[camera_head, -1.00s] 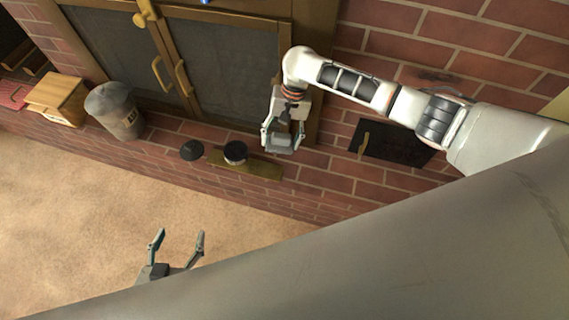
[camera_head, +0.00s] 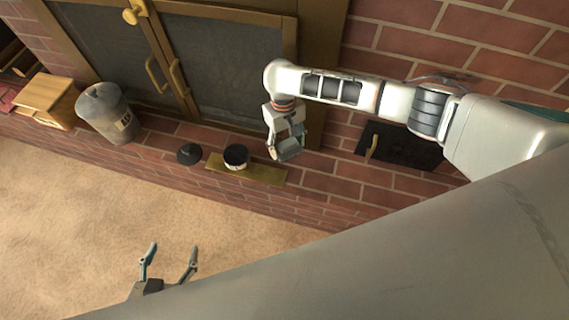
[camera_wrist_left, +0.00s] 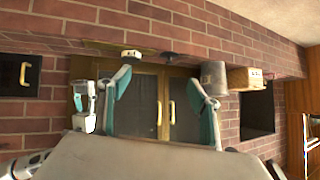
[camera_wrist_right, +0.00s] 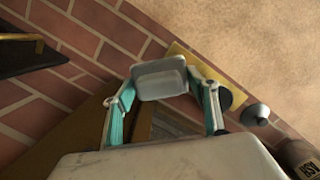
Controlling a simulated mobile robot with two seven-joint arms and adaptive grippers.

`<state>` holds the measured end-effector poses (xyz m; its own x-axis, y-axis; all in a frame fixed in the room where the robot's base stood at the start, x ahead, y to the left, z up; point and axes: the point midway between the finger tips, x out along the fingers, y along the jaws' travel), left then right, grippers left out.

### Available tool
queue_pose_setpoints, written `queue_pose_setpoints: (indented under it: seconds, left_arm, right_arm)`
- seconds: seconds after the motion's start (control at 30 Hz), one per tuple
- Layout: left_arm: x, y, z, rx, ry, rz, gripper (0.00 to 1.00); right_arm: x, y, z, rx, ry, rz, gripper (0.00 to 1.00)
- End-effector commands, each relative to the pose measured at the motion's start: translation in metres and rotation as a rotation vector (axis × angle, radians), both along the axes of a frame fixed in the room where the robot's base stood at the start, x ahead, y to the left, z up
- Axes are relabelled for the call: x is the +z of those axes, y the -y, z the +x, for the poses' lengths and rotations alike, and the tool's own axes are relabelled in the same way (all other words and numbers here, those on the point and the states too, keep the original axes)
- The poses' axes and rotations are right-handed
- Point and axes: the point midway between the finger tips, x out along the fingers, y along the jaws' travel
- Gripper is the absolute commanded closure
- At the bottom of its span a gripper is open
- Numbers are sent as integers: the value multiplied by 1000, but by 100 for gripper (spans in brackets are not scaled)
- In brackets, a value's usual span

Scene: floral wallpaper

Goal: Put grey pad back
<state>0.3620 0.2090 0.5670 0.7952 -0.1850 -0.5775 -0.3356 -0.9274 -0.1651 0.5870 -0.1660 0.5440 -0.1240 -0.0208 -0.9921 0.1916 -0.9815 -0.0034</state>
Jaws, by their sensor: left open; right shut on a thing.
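The grey pad (camera_wrist_right: 160,80) is a small, shallow, rounded rectangular block. My right gripper (camera_wrist_right: 160,92) is shut on it, with one finger at each side. In the head view the pad (camera_head: 289,151) hangs from my right gripper (camera_head: 285,142) above the brick ledge, just right of a brass plate (camera_head: 226,168). The plate holds a round black-and-white item (camera_head: 236,157) and has bare room at its right end. My left gripper (camera_head: 168,264) is open and empty over the tan carpet, away from the ledge; its spread fingers also show in the left wrist view (camera_wrist_left: 162,92).
A dark round object (camera_head: 189,153) lies left of the plate. A grey canister (camera_head: 106,113) and wooden box (camera_head: 45,101) stand farther left on the brick ledge (camera_head: 160,139). Behind are brass-framed fireplace doors (camera_head: 232,62). A black hatch (camera_head: 401,146) is at right.

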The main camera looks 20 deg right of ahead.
Motion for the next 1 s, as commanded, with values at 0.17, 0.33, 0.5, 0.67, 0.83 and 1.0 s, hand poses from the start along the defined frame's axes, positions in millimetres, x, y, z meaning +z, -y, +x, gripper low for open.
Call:
queue_pose_setpoints:
  seconds: [0.17,0.33,0.5,0.67,0.83,1.0]
  left_arm:
    - [-12,6,-3,-12,-11,-11,37]
    - [-13,11,-1,-21,-7,-22,37]
    - [-6,18,4,-23,10,-42,37]
    - [-5,22,5,-23,13,-56,37]
    - [-5,33,7,-20,21,-97,37]
    - [6,41,13,-21,46,-123,37]
  right_arm:
    - [-58,0,-6,1,-17,0,62]
    - [-91,0,-6,0,-15,-1,62]
    - [-101,0,-2,-1,-4,-1,62]
    - [-110,0,-1,-1,-4,-1,62]
    - [-140,0,-5,0,-12,0,62]
    - [-142,0,-1,0,-1,0,62]
